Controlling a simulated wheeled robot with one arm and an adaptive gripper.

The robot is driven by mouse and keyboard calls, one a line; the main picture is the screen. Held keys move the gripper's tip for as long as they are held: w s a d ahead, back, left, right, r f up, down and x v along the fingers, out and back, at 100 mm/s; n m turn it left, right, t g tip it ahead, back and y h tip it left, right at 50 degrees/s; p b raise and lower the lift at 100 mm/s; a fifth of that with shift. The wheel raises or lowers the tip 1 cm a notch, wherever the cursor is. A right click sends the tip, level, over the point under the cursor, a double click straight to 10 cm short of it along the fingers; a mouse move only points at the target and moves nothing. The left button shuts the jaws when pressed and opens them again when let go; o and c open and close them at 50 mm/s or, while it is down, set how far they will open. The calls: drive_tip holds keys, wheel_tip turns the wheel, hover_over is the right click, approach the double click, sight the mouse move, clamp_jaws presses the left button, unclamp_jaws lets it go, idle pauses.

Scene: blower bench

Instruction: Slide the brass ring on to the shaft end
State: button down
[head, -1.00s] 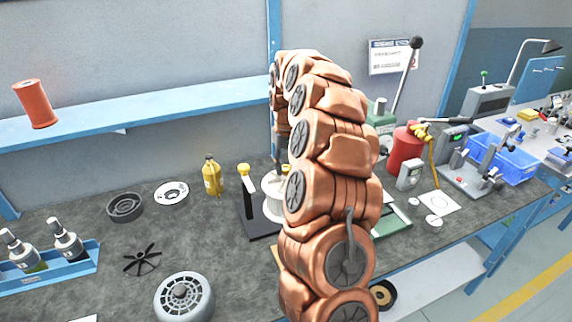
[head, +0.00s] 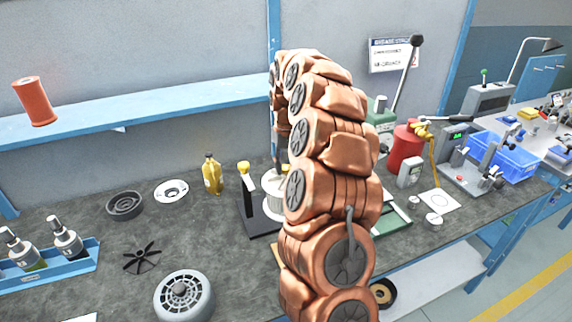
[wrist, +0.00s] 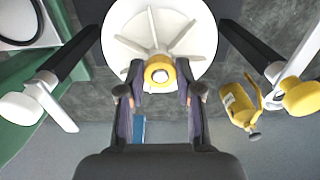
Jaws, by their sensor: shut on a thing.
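The brass ring (wrist: 159,70) shows in the wrist view between the fingers of my gripper (wrist: 160,86), which is shut on it. A pale round centre, the shaft end (wrist: 160,75), shows through the ring. I cannot tell whether the ring is around the shaft or just in front of it. Behind the ring is a white finned wheel (wrist: 130,43). In the head view the white wheel (head: 272,194) is partly hidden by my arm, which also hides my gripper and the ring.
A black stand (head: 262,222) with a yellow-topped post is beside the wheel. A yellow bottle (head: 212,174) stands close by, also in the wrist view (wrist: 240,105). A grey motor housing (head: 184,296), a black fan (head: 142,259) and round parts lie on the bench to the left.

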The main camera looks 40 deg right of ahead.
drive_tip(key=shift+f, duration=0.25)
idle(0.3)
drive_tip(key=c, duration=0.7)
unclamp_jaws()
wheel_tip(320, 180, up, 12)
idle(0.3)
idle(0.4)
